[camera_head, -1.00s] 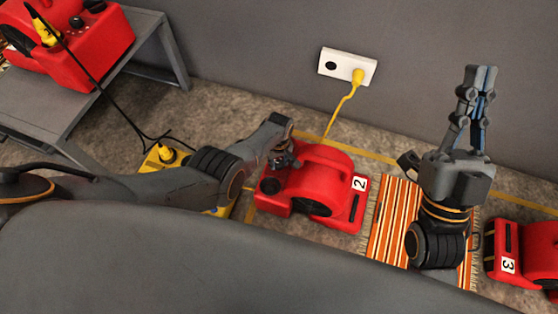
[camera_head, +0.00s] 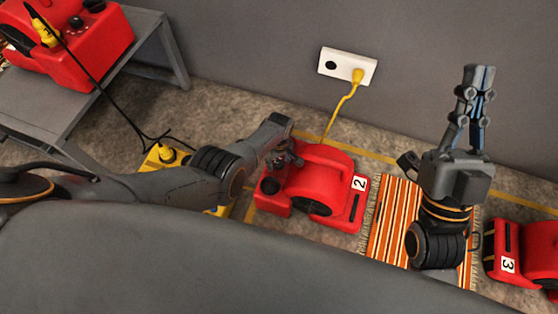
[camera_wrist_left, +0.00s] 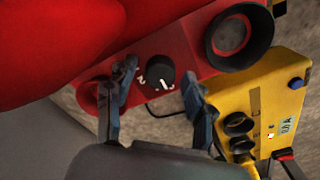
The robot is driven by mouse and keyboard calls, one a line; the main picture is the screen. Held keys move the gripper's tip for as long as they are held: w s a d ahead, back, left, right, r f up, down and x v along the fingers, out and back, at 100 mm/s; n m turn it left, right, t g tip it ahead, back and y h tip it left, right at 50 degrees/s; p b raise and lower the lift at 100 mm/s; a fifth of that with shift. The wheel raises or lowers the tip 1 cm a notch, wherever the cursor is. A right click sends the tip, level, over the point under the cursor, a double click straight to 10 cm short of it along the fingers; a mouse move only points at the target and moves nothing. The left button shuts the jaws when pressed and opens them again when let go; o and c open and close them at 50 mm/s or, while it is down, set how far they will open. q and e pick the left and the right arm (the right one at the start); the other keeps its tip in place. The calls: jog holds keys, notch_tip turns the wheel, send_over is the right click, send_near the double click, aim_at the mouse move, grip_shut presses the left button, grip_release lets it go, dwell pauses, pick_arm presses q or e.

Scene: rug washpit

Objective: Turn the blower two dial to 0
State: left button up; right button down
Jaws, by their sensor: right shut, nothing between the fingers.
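Blower two is the red blower (camera_head: 325,178) with a "2" label on the floor by the wall. Its black dial (camera_wrist_left: 158,72) shows in the left wrist view, with a white pointer line angled toward the lower right and a printed "2" at its left. My left gripper (camera_wrist_left: 159,74) is open, one finger on each side of the dial. I cannot tell whether either finger touches it. In the head view, this gripper (camera_head: 287,156) is over the blower's left end and partly hides it. My right gripper (camera_head: 477,78) is shut and empty, pointing up above the striped rug.
A yellow unit (camera_wrist_left: 265,95) with black sockets is beside the blower. A white wall outlet (camera_head: 347,66) holds a yellow plug and cord. An orange striped rug (camera_head: 393,215) and blower three (camera_head: 525,250) lie to the right. Another red blower (camera_head: 85,45) stands on a grey bench.

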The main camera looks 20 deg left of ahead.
aim_at(279, 163)
pick_arm(q)
jog(key=shift+r, duration=0.2)
notch_tip(279, 163, up, 12)
jog(key=shift+f, duration=0.15)
dwell(0.8)
dwell(0.4)
